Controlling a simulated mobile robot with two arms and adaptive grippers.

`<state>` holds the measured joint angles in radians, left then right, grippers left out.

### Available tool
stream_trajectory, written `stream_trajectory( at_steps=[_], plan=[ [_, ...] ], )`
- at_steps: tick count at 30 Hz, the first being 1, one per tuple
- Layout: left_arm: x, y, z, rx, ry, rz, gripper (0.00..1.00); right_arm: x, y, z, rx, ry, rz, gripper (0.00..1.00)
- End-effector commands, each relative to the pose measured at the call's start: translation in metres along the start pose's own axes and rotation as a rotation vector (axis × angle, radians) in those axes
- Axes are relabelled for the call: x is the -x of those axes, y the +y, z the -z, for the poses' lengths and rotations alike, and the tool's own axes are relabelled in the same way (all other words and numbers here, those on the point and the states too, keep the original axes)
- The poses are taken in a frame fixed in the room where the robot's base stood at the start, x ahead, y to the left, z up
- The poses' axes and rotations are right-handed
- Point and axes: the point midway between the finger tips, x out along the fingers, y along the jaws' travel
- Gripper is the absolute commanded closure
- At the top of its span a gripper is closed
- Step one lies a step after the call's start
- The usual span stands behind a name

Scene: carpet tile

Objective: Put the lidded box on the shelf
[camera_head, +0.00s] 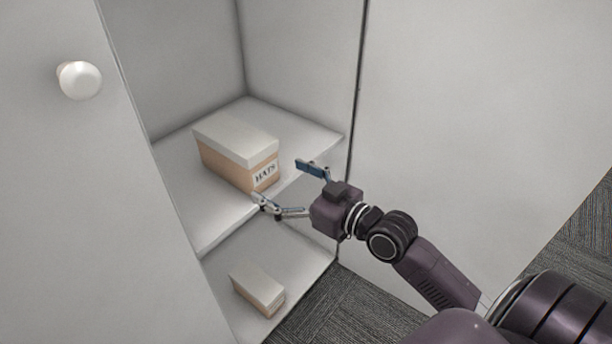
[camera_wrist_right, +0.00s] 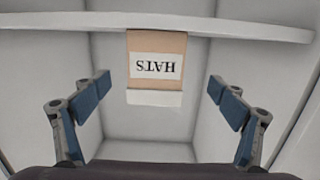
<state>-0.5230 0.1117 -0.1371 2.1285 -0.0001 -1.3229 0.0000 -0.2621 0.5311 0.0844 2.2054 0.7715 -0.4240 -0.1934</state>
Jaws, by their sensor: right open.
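The lidded box (camera_head: 223,164), tan with a white lid and a "HATS" label, sits on the white upper shelf (camera_head: 188,208) inside the cabinet. In the right wrist view the box (camera_wrist_right: 156,67) appears upside down, centred between the fingers and beyond them. My right gripper (camera_head: 285,185) is open and empty at the shelf's front edge, just in front of the labelled end of the box. In the right wrist view the gripper (camera_wrist_right: 160,115) shows its two blue-padded fingers spread wide. My left gripper is not in view.
A smaller lidded box (camera_head: 258,289) stands on the lower level of the cabinet. A white door with a round knob (camera_head: 80,80) fills the left, and a pale panel (camera_head: 440,130) fills the right. Dark carpet (camera_head: 345,310) shows in front. The upper shelf has free room around the box.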

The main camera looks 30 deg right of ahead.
Motion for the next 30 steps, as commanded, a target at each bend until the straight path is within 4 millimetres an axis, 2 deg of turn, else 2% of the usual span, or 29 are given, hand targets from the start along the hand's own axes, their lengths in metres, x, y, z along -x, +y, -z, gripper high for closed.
stream_trajectory(
  at_steps=[1, 2, 3, 5, 6, 9, 12, 15, 18, 21, 30],
  plan=[
    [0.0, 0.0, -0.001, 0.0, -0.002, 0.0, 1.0, 0.002, -0.009, -0.034, -0.015, -0.082, -0.002, 0.11],
    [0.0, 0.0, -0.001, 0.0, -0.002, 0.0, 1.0, 0.004, -0.014, -0.056, -0.019, -0.14, -0.005, 0.11],
    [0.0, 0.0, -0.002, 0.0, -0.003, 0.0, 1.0, 0.01, -0.022, -0.09, -0.025, -0.23, -0.01, 0.11],
    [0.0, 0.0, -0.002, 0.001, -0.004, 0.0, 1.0, 0.024, -0.037, -0.144, -0.037, -0.382, -0.022, 0.11],
    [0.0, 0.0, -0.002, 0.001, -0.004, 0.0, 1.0, 0.037, -0.047, -0.18, -0.046, -0.486, -0.032, 0.11],
    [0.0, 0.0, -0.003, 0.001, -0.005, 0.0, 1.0, 0.081, -0.074, -0.256, -0.067, -0.739, -0.063, 0.11],
    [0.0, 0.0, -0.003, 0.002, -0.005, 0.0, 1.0, 0.127, -0.097, -0.308, -0.081, -0.951, -0.097, 0.11],
    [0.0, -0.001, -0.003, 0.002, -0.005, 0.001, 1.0, 0.164, -0.113, -0.337, -0.09, -1.1, -0.129, 0.11],
    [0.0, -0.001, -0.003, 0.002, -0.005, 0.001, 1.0, 0.186, -0.121, -0.35, -0.092, -1.184, -0.15, 0.11],
    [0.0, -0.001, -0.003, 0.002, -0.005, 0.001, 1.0, 0.194, -0.123, -0.354, -0.093, -1.213, -0.159, 0.11],
    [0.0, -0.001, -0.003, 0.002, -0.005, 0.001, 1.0, 0.194, -0.123, -0.354, -0.092, -1.212, -0.158, 0.11]
  ],
)
